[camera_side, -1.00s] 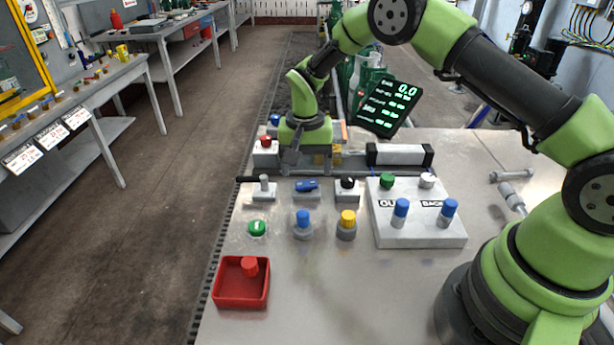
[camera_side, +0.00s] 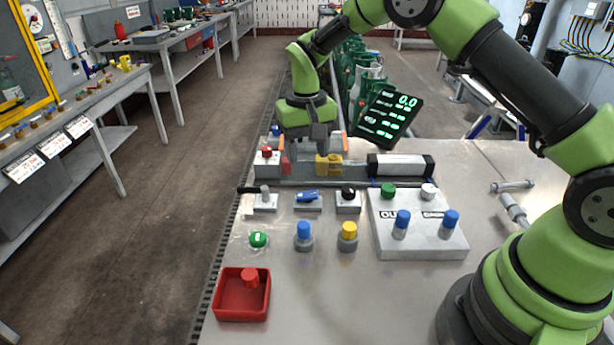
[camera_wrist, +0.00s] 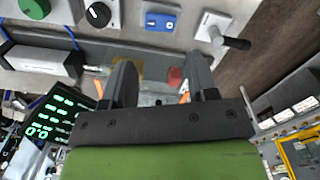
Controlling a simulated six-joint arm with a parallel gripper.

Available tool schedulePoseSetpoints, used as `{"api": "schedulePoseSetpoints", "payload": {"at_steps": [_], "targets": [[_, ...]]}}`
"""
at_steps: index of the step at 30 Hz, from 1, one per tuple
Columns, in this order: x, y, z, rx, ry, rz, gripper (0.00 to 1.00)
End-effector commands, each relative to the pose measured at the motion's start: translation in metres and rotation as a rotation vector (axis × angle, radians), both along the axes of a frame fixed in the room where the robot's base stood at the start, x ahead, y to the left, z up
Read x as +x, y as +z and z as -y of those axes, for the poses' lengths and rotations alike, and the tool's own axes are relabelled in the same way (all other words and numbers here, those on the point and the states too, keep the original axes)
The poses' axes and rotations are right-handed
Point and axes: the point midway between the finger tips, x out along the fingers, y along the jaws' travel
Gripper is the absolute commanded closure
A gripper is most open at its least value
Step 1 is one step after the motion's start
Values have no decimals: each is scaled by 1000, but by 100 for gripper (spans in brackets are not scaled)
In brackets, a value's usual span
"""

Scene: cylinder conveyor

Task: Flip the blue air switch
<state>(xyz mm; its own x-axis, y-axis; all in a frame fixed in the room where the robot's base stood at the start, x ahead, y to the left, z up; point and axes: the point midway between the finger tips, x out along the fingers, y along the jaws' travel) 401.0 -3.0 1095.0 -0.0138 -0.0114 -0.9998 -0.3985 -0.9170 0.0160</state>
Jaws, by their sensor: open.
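The blue air switch (camera_side: 307,196) is a small blue lever on a grey box, in the middle of the back row of controls. Its lever lies slanted, right end higher in the side view. In the wrist view the blue switch (camera_wrist: 160,22) shows near the top, beyond the fingers. My gripper (camera_side: 306,138) hangs over the back edge of the panel, behind and above the switch, apart from it. In the wrist view the two fingers of my gripper (camera_wrist: 161,82) are spread with nothing held between them.
A grey toggle lever (camera_side: 265,195) and a black knob (camera_side: 348,194) flank the switch. A white block (camera_side: 420,240) holds more cylinders. A red tray (camera_side: 241,298) sits front left. A lit display (camera_side: 390,117) stands behind.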

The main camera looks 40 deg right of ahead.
Motion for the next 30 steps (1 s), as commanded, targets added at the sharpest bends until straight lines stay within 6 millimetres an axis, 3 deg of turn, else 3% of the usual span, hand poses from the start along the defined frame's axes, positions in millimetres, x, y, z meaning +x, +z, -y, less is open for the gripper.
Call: {"api": "schedulePoseSetpoints", "payload": {"at_steps": [6, 12, 20, 30], "targets": [[2, -2, 2, 12, 630, 2, 47], [3, -3, 3, 17, 1050, 5, 47], [3, -14, 3, 21, 1199, 2, 47], [3, -75, 3, 20, 1197, 1, 47]]}}
